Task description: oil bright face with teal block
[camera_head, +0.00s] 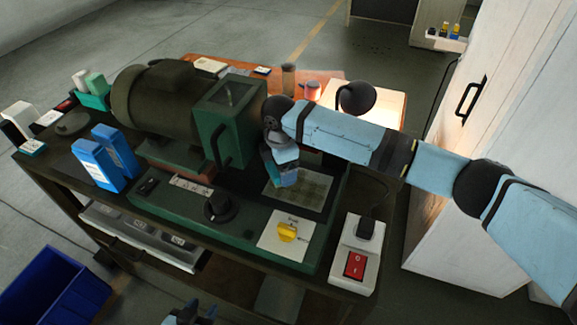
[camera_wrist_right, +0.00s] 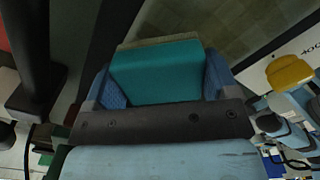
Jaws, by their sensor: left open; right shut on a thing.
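My right gripper (camera_head: 283,178) comes in from the right over the green machine base. It is shut on a teal block (camera_wrist_right: 158,72), held between its blue fingers in the right wrist view. A tan strip (camera_wrist_right: 160,42) shows along the block's far edge. Below the gripper lies a flat greyish-green rectangular face (camera_head: 312,192) set in the machine base. The gripper covers its left part, and I cannot tell whether the block touches it. My left gripper (camera_head: 190,314) is at the bottom edge, partly cut off, open and empty, in front of the bench.
A dark motor (camera_head: 152,100) and green housing (camera_head: 222,125) stand behind. A yellow knob (camera_head: 288,232), black knob (camera_head: 218,207) and red switch (camera_head: 355,264) are in front. Blue boxes (camera_head: 95,163) stand left. A black lamp (camera_head: 356,98) is behind my right arm; a white cabinet (camera_head: 450,180) stands right.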

